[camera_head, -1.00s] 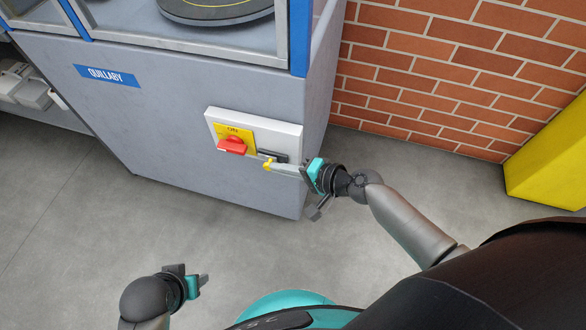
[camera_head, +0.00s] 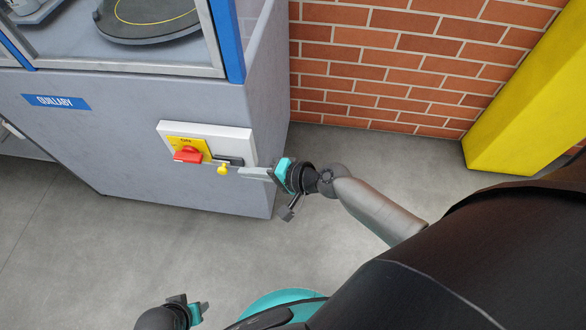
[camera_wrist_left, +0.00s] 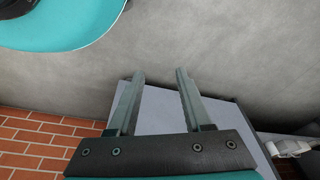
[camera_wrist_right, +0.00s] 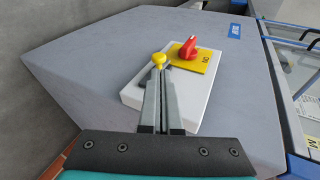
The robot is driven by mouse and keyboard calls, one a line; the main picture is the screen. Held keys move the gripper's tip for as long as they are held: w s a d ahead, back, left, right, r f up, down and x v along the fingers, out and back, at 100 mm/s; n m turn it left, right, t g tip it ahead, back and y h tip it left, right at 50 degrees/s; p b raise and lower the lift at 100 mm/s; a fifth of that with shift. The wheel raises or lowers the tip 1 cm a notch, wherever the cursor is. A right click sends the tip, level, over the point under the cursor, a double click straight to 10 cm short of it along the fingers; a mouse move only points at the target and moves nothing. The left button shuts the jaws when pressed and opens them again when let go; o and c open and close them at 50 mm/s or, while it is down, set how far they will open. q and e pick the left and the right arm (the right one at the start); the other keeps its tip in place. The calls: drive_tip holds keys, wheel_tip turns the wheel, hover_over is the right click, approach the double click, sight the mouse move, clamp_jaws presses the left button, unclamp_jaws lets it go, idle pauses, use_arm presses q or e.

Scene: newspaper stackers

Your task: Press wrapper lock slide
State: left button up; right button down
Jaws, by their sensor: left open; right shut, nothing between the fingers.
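The wrapper lock slide shows as a small yellow knob (camera_head: 222,169) at a dark slot (camera_head: 231,161) on the white control box (camera_head: 246,143) of the grey machine. My right gripper (camera_head: 241,172) is shut and empty just right of the knob. In the right wrist view its fingertips (camera_wrist_right: 160,70) point at the yellow knob (camera_wrist_right: 159,59), which shows just past them; contact cannot be told. My left gripper (camera_head: 206,307) is low in the head view, away from the box. In the left wrist view its fingers (camera_wrist_left: 160,73) are apart with nothing between.
A red rotary switch (camera_head: 188,154) on a yellow plate (camera_head: 190,145) sits left of the knob. The grey machine cabinet (camera_head: 120,135) fills the left. A brick wall (camera_head: 400,60) and a yellow block (camera_head: 530,90) stand behind right. The grey floor (camera_head: 370,150) is clear.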

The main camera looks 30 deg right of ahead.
use_arm(q)
drive_tip(key=f, duration=0.1)
drive_tip(key=s+a+f+p, duration=0.1)
drive_tip(key=f, duration=0.1)
drive_tip(key=shift+s+a+f, duration=0.2)
drive_tip(key=shift+a+f, duration=0.05)
drive_tip(key=shift+f, duration=0.05)
use_arm(e)
drive_tip(key=v, duration=0.8)
drive_tip(key=shift+s+d+r, duration=0.15)
drive_tip(key=shift+s+d, duration=0.05)
